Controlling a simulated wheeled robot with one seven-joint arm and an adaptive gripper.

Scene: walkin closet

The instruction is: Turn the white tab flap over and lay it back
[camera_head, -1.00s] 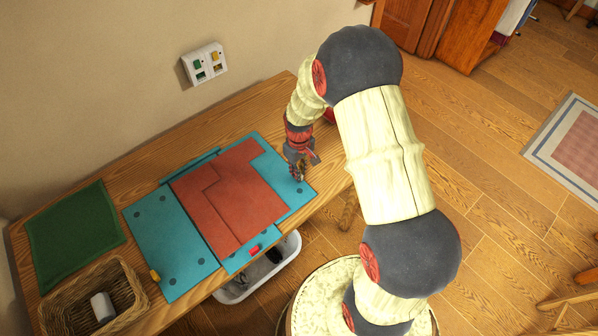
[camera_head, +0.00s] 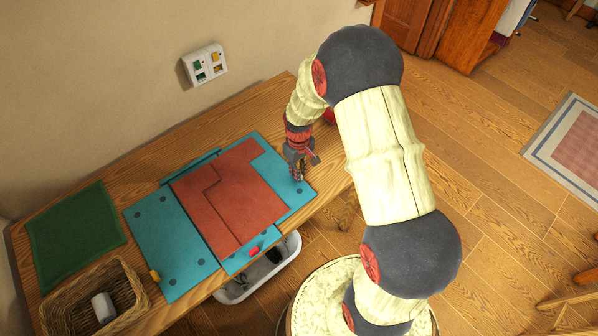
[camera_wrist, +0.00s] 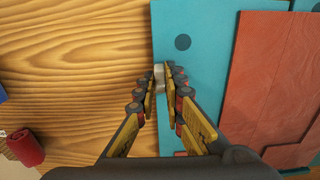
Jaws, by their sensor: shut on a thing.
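A teal flap (camera_head: 292,200) with dark dots lies flat at the right end of a folding piece with red panels (camera_head: 245,195). The flap also shows in the wrist view (camera_wrist: 205,25). Its small white tab (camera_wrist: 158,74) sits at the flap's left edge in the wrist view, between my fingertips and mostly hidden by them. In the head view my gripper (camera_head: 297,178) covers the tab. My gripper, also seen in the wrist view (camera_wrist: 161,78), points down and is shut on the white tab. A yellow tab (camera_head: 155,275) and a red tab (camera_head: 254,251) mark other flaps.
A green mat (camera_head: 75,235) and a wicker basket (camera_head: 57,281) with a white roll (camera_head: 103,307) are at the table's left. A switch plate (camera_head: 204,63) is on the wall. A white bin (camera_head: 240,293) stands below the front edge. Bare wood (camera_wrist: 75,70) adjoins the flap.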

